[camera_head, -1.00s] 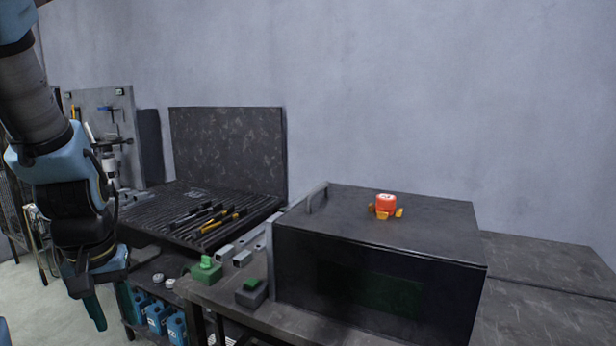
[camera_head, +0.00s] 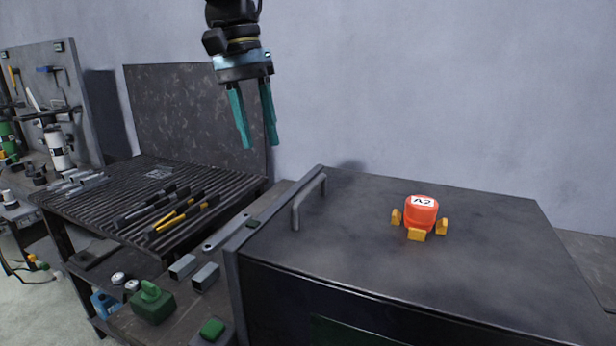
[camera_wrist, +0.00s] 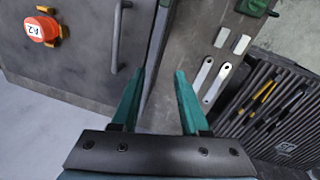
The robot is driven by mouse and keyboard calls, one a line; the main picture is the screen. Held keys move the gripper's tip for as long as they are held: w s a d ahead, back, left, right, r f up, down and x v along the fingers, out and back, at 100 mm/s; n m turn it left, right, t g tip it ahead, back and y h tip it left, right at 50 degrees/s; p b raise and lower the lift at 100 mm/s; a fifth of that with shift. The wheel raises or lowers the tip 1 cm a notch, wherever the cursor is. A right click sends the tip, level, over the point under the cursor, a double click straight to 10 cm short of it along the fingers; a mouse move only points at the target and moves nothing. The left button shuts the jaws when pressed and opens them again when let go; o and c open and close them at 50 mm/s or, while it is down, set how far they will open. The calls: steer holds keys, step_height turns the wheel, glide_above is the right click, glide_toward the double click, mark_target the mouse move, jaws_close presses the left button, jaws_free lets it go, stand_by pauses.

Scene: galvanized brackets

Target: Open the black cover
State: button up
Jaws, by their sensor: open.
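The black cover (camera_head: 470,270) is the flat dark top of a large box on the bench and looks closed. Its grey bar handle (camera_head: 308,200) stands near the left edge. My gripper (camera_head: 259,144) hangs fingers down, open and empty, above and left of the handle, apart from it. In the wrist view, the open fingers (camera_wrist: 160,76) point toward the box edge. The handle (camera_wrist: 116,38) lies just left of the left finger there, and the cover (camera_wrist: 82,65) fills the upper left.
A red-orange A2 object (camera_head: 421,210) with yellow feet sits on the cover. A slatted bench (camera_head: 110,200) holds tools. A dark upright panel (camera_head: 180,115) stands behind it.

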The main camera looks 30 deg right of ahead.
step_height(320, 180, up, 4)
steer(key=m, duration=0.2)
glide_above(311, 185)
steer(key=w+a, duration=0.1)
steer(key=w, duration=0.1)
steer(key=shift+g, duration=0.3)
steer(key=f, duration=0.3)
steer(key=s+f+p, duration=0.1)
steer(key=f, duration=0.6)
steer(key=shift+s+d+f, duration=0.1)
steer(key=shift+s+d, duration=0.25)
steer(key=shift+d, duration=0.05)
jaws_close()
